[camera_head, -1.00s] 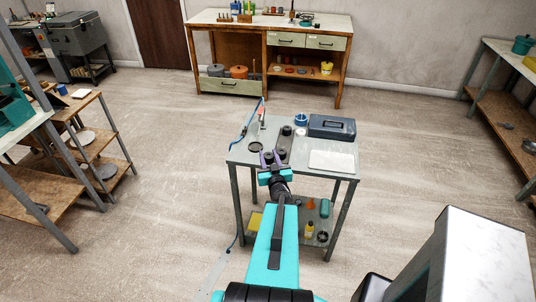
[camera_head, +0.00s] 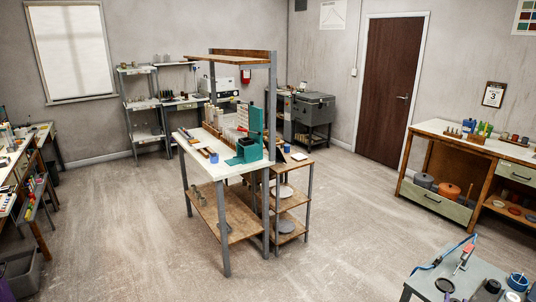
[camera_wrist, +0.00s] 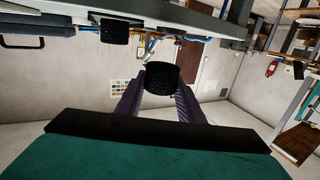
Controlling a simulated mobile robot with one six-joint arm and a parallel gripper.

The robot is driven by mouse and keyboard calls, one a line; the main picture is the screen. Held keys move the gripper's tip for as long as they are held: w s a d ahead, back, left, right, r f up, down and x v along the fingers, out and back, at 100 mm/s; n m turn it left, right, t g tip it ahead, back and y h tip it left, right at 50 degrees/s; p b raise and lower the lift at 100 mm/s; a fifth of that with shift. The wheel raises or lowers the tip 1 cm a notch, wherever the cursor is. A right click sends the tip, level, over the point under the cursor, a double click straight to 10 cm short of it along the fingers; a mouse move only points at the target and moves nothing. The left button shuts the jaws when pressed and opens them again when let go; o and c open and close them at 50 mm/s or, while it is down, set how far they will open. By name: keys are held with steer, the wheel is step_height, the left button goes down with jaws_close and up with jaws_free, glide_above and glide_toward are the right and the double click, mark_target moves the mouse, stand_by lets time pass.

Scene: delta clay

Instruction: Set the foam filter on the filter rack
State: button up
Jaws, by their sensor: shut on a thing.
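In the wrist view my gripper (camera_wrist: 162,84) is shut on a dark, rough cylinder, the foam filter (camera_wrist: 162,73), with one purple finger on each side. It is held clear, with the wall and door behind it. Another dark, ribbed block (camera_wrist: 114,32) shows near the top left of the wrist view; I cannot tell whether it is another filter. My gripper is not in the head view. I cannot make out the filter rack for sure in the current frames.
The grey cart (camera_head: 428,282) is cut off at the head view's lower right, with a blue tape roll (camera_head: 517,281) on it. A white-topped bench (camera_head: 205,161) stands mid-view. A wooden workbench (camera_head: 436,208) stands at right. Open floor (camera_head: 340,225) lies between them.

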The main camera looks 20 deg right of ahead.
steer(key=w+a+r+n+t+y+b, duration=0.1)
steer(key=w+a+r+n+t+y, duration=0.1)
steer(key=w+a, duration=0.5)
steer(key=w+a+r+n+t+y+b, duration=0.2)
steer(key=w+a, duration=0.2)
steer(key=w, duration=0.7)
steer(key=w+a+r+n+t+y+b, duration=0.1)
steer(key=w+a+r+n+y, duration=0.1)
steer(key=w+a+y, duration=0.4)
steer(key=w+a+r+n+t+y+b, duration=0.1)
steer(key=w+a+r+n+y, duration=0.15)
steer(key=w+a, duration=0.65)
steer(key=w+a+r+n+y, duration=0.1)
steer(key=a+n+y, duration=0.1)
steer(key=a, duration=0.5)
steer(key=w+a+r+n+y, duration=0.1)
steer(key=a+r+n+y, duration=0.1)
steer(key=a, duration=0.5)
steer(key=s+a+f+n+g+y, duration=0.1)
steer(key=s+a+n+g+y, duration=0.1)
steer(key=a, duration=0.4)
steer(key=s+a+n+g+y+b, duration=0.1)
steer(key=s+a+n+g+y, duration=0.1)
steer(key=a+y, duration=0.3)
steer(key=s+a+f+n+g+y, duration=0.1)
steer(key=s+a+n+g+y, duration=0.1)
steer(key=a, duration=0.6)
steer(key=shift+s+a+f+n+g+y+b, duration=0.2)
steer(key=shift+a+f+n+g+y+b, duration=0.15)
steer(key=shift+n+g+y, duration=0.55)
